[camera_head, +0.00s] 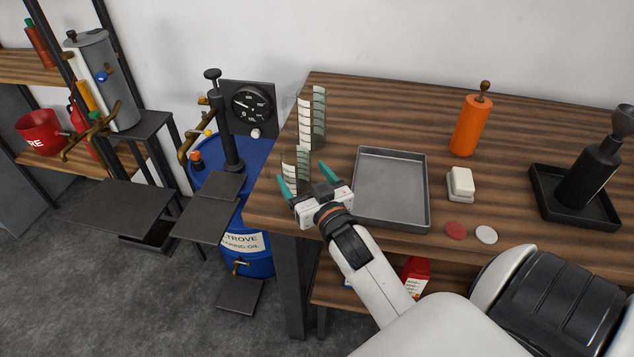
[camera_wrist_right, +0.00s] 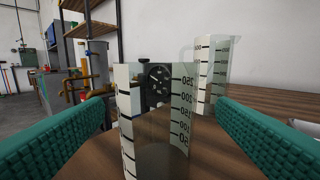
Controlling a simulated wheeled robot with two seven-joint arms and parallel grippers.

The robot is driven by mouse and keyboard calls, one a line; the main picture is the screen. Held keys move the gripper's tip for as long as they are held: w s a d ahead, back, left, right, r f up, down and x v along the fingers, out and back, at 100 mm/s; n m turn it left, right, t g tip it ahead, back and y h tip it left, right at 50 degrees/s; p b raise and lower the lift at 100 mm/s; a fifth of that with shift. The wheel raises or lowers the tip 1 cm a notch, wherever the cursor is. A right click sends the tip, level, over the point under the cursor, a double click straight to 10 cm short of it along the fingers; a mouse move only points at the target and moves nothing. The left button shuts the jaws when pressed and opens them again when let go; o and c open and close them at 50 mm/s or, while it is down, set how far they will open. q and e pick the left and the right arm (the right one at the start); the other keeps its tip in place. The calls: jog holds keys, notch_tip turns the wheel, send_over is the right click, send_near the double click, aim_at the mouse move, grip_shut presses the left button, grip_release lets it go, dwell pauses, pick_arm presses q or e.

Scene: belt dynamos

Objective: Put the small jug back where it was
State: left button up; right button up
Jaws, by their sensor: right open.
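The small jug (camera_head: 302,158) is a clear measuring jug with a marked scale, standing upright near the left end of the wooden table. In the right wrist view the small jug (camera_wrist_right: 157,135) stands straight ahead with numbers up to 250. My right gripper (camera_head: 306,178) has its teal fingers spread wide around the jug's near side. In its wrist view the right gripper (camera_wrist_right: 160,112) has one finger on each side of the jug, with a gap at the right; contact at the left is hard to tell. My left gripper is out of view.
A taller clear jug (camera_head: 318,115) stands just behind the small one; it also shows in the wrist view (camera_wrist_right: 218,75). A grey metal tray (camera_head: 391,185) lies to the right. An orange bottle (camera_head: 468,125), white block (camera_head: 460,182) and black tray (camera_head: 545,205) are further right. The back middle is clear.

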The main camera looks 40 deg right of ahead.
jog(key=s, duration=0.3)
jog(key=s+a, duration=0.1)
jog(key=s, duration=0.3)
jog(key=shift+a+r+b, duration=0.1)
jog(key=shift+a+b, duration=0.05)
jog(key=shift+b, duration=0.25)
